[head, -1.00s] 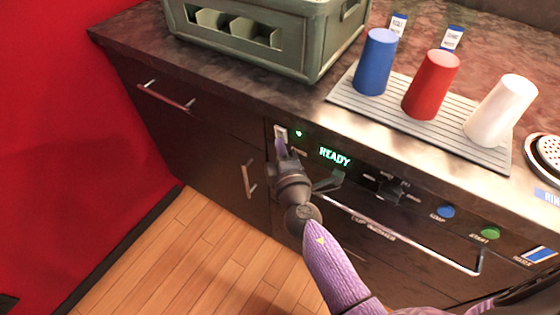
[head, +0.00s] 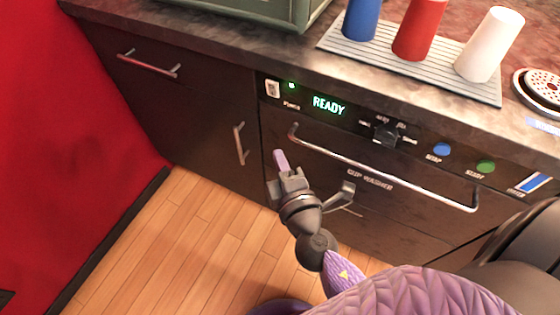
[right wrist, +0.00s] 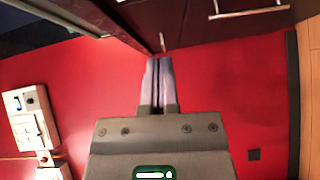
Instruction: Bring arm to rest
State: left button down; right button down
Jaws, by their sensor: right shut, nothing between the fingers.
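My right gripper (head: 281,161) is shut and empty. In the head view it hangs in front of the cup washer's dark front panel, below the lit READY display (head: 328,105) and just left of the washer's long handle (head: 385,170). In the right wrist view its two fingers (right wrist: 158,80) lie side by side, with red wall behind them. The power switch (head: 272,88) with a green light beside it is above the gripper, apart from it. My left gripper is not in view.
Blue (head: 361,18), red (head: 419,28) and white cups (head: 489,44) stand upside down on a ribbed mat (head: 340,45). A green crate (head: 270,8) stands on the counter. Drawer (head: 147,63) and cabinet handles (head: 240,144) stick out at left. The wooden floor (head: 190,245) is clear.

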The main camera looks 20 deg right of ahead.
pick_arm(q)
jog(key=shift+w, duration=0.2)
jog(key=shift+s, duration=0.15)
